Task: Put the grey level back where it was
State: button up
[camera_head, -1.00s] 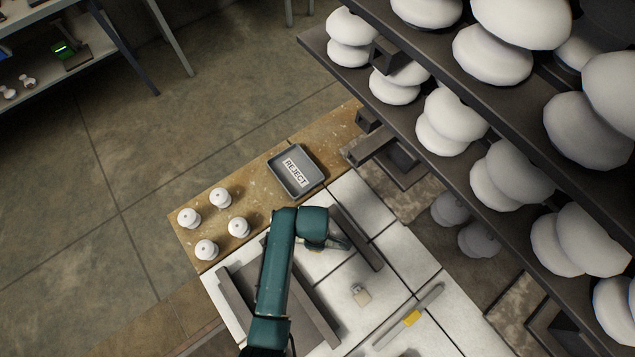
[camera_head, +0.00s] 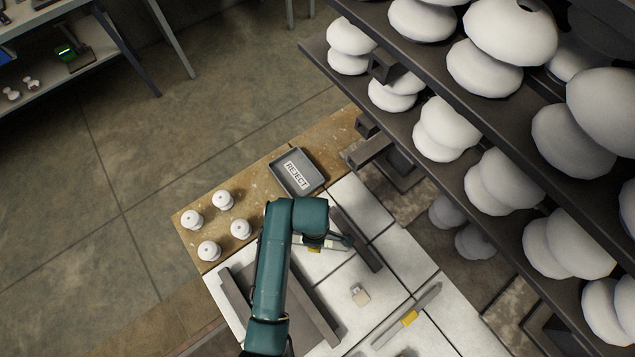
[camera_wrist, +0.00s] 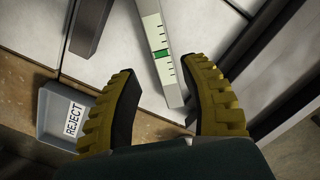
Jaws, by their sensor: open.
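The grey level (camera_wrist: 152,28) is a light grey bar with black tick marks and a green vial in the wrist view. It runs down from the top edge into the gap between my fingers, over pale tiles. My gripper (camera_wrist: 162,66) is open, with one yellow ribbed finger on each side of the level. I cannot tell whether the fingers touch it. In the head view my gripper (camera_head: 318,244) is low over the white tiled top, partly hidden by my teal wrist, so the level is hard to make out there.
A grey bar with a yellow part (camera_head: 405,318) lies at the tiles' front right. Dark rails (camera_head: 358,240) flank the work area. A grey REJECT tray (camera_head: 297,172) and several white insulators (camera_head: 240,229) sit on the wooden strip. A loaded rack (camera_head: 400,130) overhangs the right.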

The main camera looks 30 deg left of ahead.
jog(key=shift+r, duration=1.95)
